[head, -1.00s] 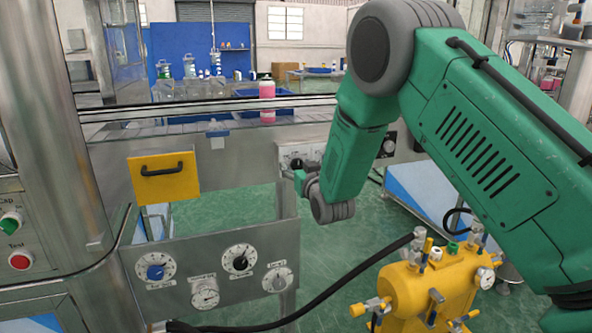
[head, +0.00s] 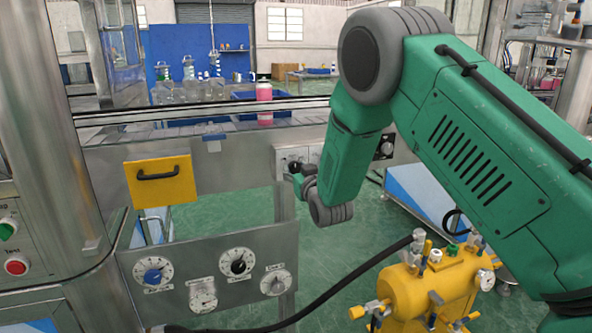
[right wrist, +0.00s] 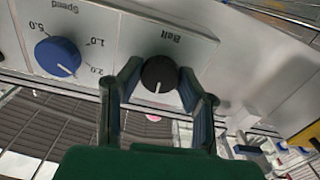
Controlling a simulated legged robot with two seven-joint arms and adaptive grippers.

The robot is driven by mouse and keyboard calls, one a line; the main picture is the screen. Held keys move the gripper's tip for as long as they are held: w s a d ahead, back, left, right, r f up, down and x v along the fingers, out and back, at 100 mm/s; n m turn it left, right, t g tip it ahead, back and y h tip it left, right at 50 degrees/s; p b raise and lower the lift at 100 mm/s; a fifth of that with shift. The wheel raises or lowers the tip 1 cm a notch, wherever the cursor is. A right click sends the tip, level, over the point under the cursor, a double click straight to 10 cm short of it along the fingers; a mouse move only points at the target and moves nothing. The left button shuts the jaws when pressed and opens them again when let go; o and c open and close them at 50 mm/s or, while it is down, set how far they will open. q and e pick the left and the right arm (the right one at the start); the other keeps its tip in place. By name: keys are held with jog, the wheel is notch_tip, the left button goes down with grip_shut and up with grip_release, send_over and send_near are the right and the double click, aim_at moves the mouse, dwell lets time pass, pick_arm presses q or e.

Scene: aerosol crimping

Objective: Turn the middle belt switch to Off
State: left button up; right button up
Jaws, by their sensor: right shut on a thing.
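The belt switch is a black round knob (right wrist: 159,74) with a white pointer line, on a silver panel marked "Belt", which reads upside down in the right wrist view. Its line points toward the bottom of that view. No Off mark is readable there. My right gripper (right wrist: 160,80) has its two fingers on either side of the knob, closed on it. In the head view my right gripper (head: 297,174) is at the small control panel (head: 284,156) below the conveyor, and my wrist hides part of it. My left gripper is out of view.
A blue speed knob (right wrist: 57,57) sits beside the belt knob. A pink can (head: 264,104) stands on the conveyor above.

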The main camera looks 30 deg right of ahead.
jog(key=n+p, duration=0.1)
jog(key=n, duration=0.3)
jog(key=shift+a+r+p, duration=0.1)
jog(key=shift+r+p, duration=0.05)
jog(key=shift+p, duration=0.2)
jog(key=shift+a+n+p, duration=0.1)
jog(key=shift+n+p, duration=0.3)
jog(key=shift+n, duration=2.1)
jog(key=shift+f, duration=0.2)
jog(key=o, duration=1.1)
jog(key=shift+o, duration=0.2)
jog(key=shift+a, duration=0.1)
jog(key=v, duration=1.2)
jog(key=shift+w, duration=0.1)
